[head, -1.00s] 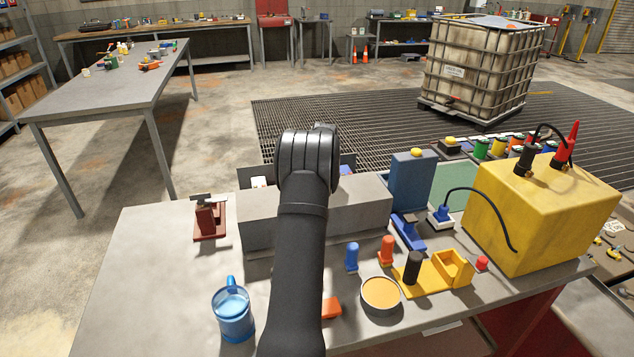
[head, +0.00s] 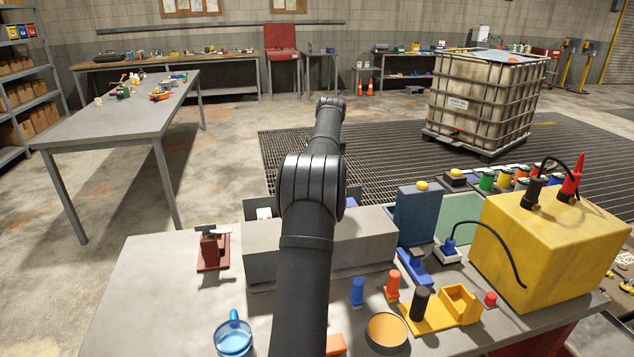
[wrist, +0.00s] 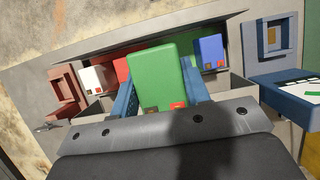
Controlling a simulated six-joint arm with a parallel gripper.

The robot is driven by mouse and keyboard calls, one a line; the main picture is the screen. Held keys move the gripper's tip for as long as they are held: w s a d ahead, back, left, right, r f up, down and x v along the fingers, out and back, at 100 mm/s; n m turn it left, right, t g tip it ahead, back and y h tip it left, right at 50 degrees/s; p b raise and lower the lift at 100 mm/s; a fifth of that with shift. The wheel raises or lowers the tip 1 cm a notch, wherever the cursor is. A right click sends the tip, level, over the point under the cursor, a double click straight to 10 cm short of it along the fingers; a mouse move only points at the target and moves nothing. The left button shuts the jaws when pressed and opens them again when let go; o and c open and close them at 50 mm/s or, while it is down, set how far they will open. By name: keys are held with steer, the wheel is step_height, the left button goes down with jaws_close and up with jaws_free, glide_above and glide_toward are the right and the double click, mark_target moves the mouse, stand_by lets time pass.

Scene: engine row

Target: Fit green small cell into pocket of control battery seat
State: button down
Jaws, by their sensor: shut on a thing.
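In the head view my own arm hides the gripper and the cell. I cannot tell which part is the control battery seat. A red fixture (wrist: 65,92) with a square recess is at the left of the wrist view, and a blue block (wrist: 272,40) with a framed recess at the right. The cell is apart from both.
White (wrist: 93,78), red and blue (wrist: 209,52) cells stand in a grey recess behind the green one. On the bench are a long grey box (head: 365,240), a yellow battery (head: 545,245), a yellow holder (head: 440,312) and a blue mug (head: 233,335). The bench's front left is clear.

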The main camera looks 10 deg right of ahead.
steer(key=shift+r, duration=0.55)
steer(key=shift+s+a+r+n+y, duration=0.15)
steer(key=shift+s+a+n+y, duration=0.2)
steer(key=shift+n, duration=0.35)
steer(key=s+a+n+g, duration=0.4)
steer(key=s+a+n, duration=0.5)
steer(key=n, duration=0.8)
steer(key=s+a+n+g, duration=0.6)
steer(key=s+n, duration=0.5)
steer(key=n, duration=0.7)
steer(key=w+a+f+n+t, duration=0.45)
steer(key=w+a+n, duration=0.55)
steer(key=n, duration=0.8)
steer(key=w+a+f+n+t, duration=0.3)
steer(key=w+a+n+t, duration=0.3)
steer(key=w+a+n, duration=0.8)
steer(key=shift+s+d+f+n, duration=0.5)
steer(key=shift+s+f+n, duration=0.15)
steer(key=shift+f, duration=1)
steer(key=shift+s+d+f+n, duration=0.5)
steer(key=shift+s+f, duration=0.25)
steer(key=shift+f, duration=0.9)
steer(key=shift+s+d+f+n, duration=0.45)
steer(key=shift+s+f+n, duration=0.25)
steer(key=shift+f, duration=0.95)
